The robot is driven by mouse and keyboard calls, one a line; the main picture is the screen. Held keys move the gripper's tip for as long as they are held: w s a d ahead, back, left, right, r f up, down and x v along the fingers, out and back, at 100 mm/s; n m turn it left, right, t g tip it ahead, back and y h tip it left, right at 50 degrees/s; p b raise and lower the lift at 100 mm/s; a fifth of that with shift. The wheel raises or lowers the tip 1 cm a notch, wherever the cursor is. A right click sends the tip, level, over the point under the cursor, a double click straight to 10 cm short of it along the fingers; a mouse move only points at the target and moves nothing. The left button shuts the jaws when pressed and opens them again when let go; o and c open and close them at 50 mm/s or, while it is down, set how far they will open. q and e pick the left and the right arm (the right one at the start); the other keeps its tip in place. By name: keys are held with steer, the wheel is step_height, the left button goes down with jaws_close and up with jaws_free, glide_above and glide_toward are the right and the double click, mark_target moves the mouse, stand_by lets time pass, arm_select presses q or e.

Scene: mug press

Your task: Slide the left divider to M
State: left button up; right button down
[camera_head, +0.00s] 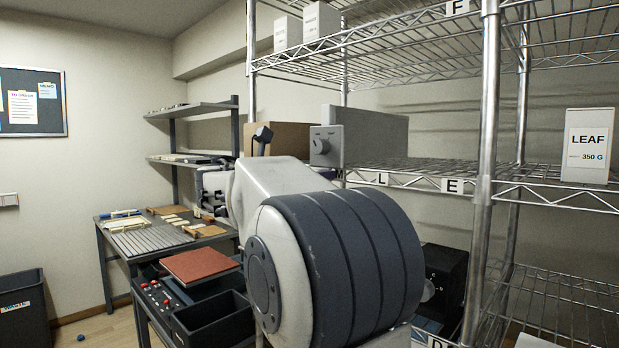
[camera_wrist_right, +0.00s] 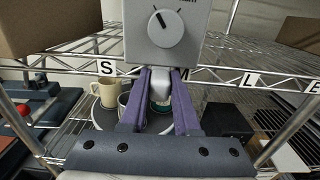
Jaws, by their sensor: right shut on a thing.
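The left divider is a grey panel with a box-shaped front and a round dial (camera_wrist_right: 165,35). It stands on the wire shelf, and it also shows in the head view (camera_head: 366,137). My right gripper (camera_wrist_right: 162,74) has its purple fingers closed on a pale grip piece below the dial box. In the wrist view the M label (camera_wrist_right: 183,74) sits at the right finger, partly hidden by it. The S label (camera_wrist_right: 106,68) is to the left of the divider. In the head view my arm hides most of the right gripper. My left gripper is not in view.
A brown box (camera_head: 280,139) stands left of the divider on the shelf. The L label (camera_wrist_right: 251,79) lies right of M, with bare wire shelf (camera_head: 430,170) there. Mugs (camera_wrist_right: 107,92) stand on a round tray below. A metal post (camera_head: 487,170) rises at the right.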

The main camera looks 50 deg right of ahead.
steer(key=c, duration=0.7)
jaws_free()
steer(key=shift+d, duration=0.1)
steer(key=a, duration=1)
steer(key=shift+w+a, duration=0.15)
steer(key=shift+a, duration=0.15)
steer(key=shift+f, duration=0.1)
